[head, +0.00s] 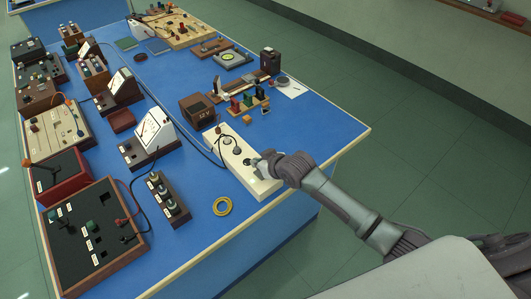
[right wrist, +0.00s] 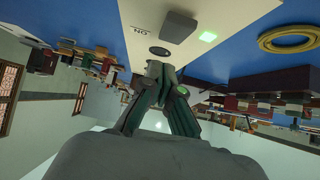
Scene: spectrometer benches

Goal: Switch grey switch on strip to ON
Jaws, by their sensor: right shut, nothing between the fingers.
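The white strip (head: 226,145) lies near the right edge of the blue bench, with round sockets and dark plugs on it. In the right wrist view the strip (right wrist: 236,12) carries a grey switch (right wrist: 179,26), an ON label that appears upside down, a dark oval spot and a lit green lamp (right wrist: 208,37). My right gripper (head: 257,164) is over the strip's near end and hides part of it. In the right wrist view its fingers (right wrist: 158,72) are shut and empty, just below the dark oval spot and short of the grey switch. I cannot tell whether they touch the strip. My left gripper is not in view.
A 12V box (head: 197,109) and a meter (head: 154,130) stand behind and left. Cables run to the strip.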

